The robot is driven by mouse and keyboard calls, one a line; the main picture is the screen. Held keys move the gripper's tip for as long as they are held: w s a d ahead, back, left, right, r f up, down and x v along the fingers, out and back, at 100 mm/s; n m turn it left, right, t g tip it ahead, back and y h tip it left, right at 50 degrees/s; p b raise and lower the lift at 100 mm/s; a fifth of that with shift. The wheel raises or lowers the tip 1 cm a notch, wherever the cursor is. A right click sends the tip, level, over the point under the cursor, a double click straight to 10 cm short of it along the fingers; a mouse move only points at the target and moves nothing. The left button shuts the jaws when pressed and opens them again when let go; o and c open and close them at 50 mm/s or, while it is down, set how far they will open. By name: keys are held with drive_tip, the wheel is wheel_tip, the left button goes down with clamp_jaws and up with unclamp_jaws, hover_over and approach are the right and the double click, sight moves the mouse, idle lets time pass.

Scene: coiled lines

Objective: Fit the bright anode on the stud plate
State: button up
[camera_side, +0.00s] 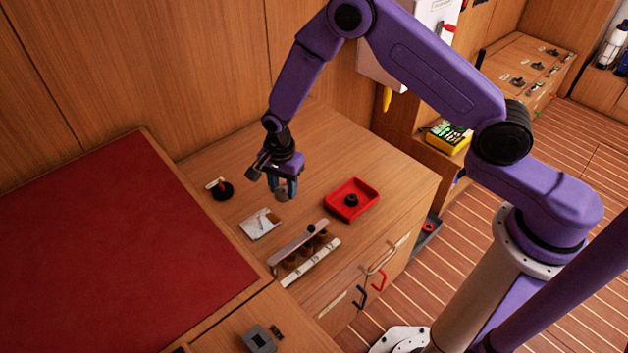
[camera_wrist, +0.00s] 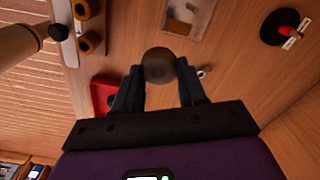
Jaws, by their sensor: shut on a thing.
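My gripper (camera_side: 282,186) points down above the wooden counter. It is shut on a round grey piece (camera_side: 281,195), which I take for the anode. In the wrist view the piece (camera_wrist: 159,64) sits between the fingertips and looks dull grey-brown in shadow. A pale rectangular plate (camera_side: 260,224) lies on the counter below and left of my gripper, and I take it for the stud plate. It also shows at the top of the wrist view (camera_wrist: 184,20). Its stud is too small to make out. The held piece is apart from the plate.
A red tray (camera_side: 366,188) holding a dark round piece is to the right. A rack (camera_side: 296,244) with brown spools and a black knob stands in front. A black disc (camera_side: 226,192) with a red part is behind left. A small pale ring (camera_wrist: 203,72) lies on the counter.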

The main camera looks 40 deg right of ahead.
hover_over(261, 222)
drive_tip(key=f, duration=0.1)
drive_tip(key=shift+w+d+f, duration=0.1)
drive_tip(key=shift+w+f, duration=0.05)
drive_tip(key=shift+f, duration=1.05)
drive_tip(key=shift+w+f, duration=0.15)
drive_tip(key=shift+f, duration=1.05)
drive_tip(key=shift+f, duration=1.9)
drive_tip(key=o, duration=1.2)
drive_tip(key=shift+r, duration=3)
wheel_tip(261, 222, up, 17)
drive_tip(key=shift+r, duration=0.2)
